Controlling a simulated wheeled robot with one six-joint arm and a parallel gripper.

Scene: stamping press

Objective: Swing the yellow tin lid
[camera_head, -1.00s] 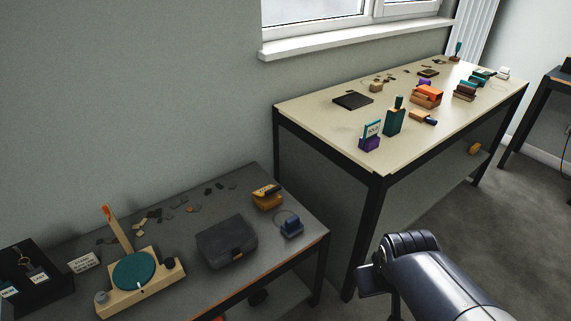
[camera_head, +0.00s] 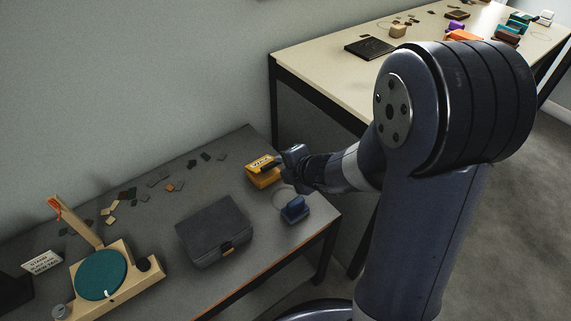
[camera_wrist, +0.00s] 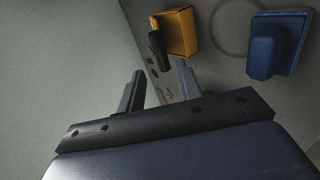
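The yellow tin (camera_head: 262,180) stands at the right end of the dark grey table. Its lid (camera_head: 263,163) carries a lettered label and looks shut or nearly so; I cannot tell exactly. My gripper (camera_head: 284,167) is just right of the tin in the head view, partly overlapping its right side. In the wrist view, my gripper (camera_wrist: 155,75) is open, its two fingers apart with nothing between them. The tin (camera_wrist: 177,32) lies beyond the fingertips there, with a dark bar-like part at its left edge. Contact with the tin is not visible.
A blue stamp-like block (camera_head: 295,209) sits close beside the tin, also in the wrist view (camera_wrist: 266,52). A dark grey box (camera_head: 213,230) and a wooden press with a teal disc (camera_head: 100,274) stand to the left. Loose chips lie behind. A cream table (camera_head: 330,62) is at the back.

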